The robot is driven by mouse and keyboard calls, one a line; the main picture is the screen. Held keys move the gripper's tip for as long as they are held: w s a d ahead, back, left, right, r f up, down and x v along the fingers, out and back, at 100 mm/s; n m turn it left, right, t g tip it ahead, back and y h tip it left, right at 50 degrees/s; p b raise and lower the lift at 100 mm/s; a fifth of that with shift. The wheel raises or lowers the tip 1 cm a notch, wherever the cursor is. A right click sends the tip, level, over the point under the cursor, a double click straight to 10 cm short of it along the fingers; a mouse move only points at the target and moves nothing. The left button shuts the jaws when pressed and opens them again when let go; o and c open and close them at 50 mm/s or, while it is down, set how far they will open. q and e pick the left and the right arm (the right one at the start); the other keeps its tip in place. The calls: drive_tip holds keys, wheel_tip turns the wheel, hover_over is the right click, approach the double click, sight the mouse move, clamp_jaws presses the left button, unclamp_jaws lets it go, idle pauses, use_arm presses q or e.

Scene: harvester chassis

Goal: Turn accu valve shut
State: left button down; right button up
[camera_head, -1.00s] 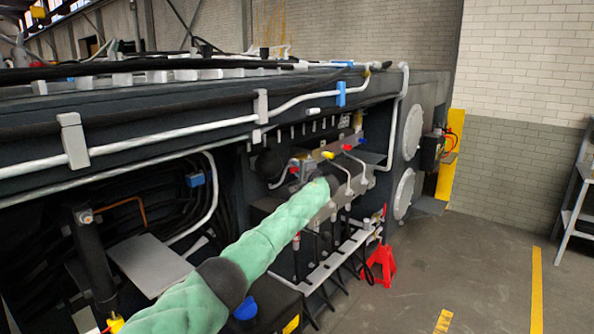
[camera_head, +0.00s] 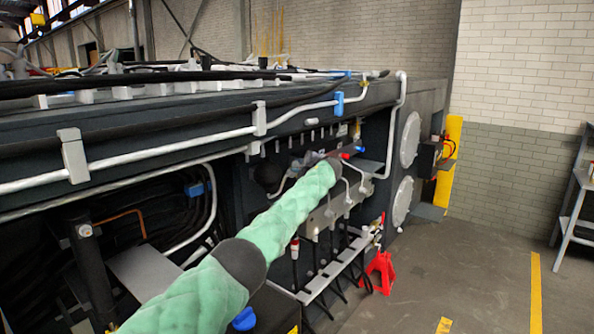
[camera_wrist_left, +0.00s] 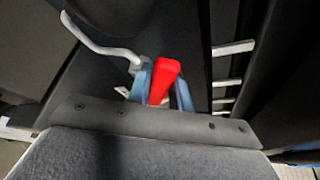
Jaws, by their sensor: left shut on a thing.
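A red valve handle (camera_wrist_left: 163,82) shows in the left wrist view, between the two blue-grey fingers of my left gripper (camera_wrist_left: 161,90). The gripper is shut on it. A bent light-grey pipe (camera_wrist_left: 98,42) comes in beside it from the upper left. A bit of red shows just past the wrist (camera_head: 346,156). My right gripper is in neither view.
White pipes (camera_head: 215,139) run along the dark chassis (camera_head: 290,92) above my arm. Bent pipes and a lower rail with hoses (camera_head: 335,270) lie below the wrist. A red stand (camera_head: 380,270) is on the floor.

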use_arm(q)
drive_tip(key=shift+w+r, duration=0.1)
drive_tip(key=shift+r, duration=0.05)
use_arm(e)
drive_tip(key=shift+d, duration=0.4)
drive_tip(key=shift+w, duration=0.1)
use_arm(q)
drive_tip(key=c, duration=1.4)
unclamp_jaws()
drive_tip(key=shift+o, duration=0.7)
drive_tip(key=shift+d, duration=0.1)
drive_tip(key=b+v, duration=0.3)
drive_tip(key=v, duration=0.4)
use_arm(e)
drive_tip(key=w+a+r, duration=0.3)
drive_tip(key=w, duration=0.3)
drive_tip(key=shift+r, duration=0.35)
use_arm(q)
drive_tip(key=shift+d, duration=0.15)
drive_tip(key=shift+c, duration=0.4)
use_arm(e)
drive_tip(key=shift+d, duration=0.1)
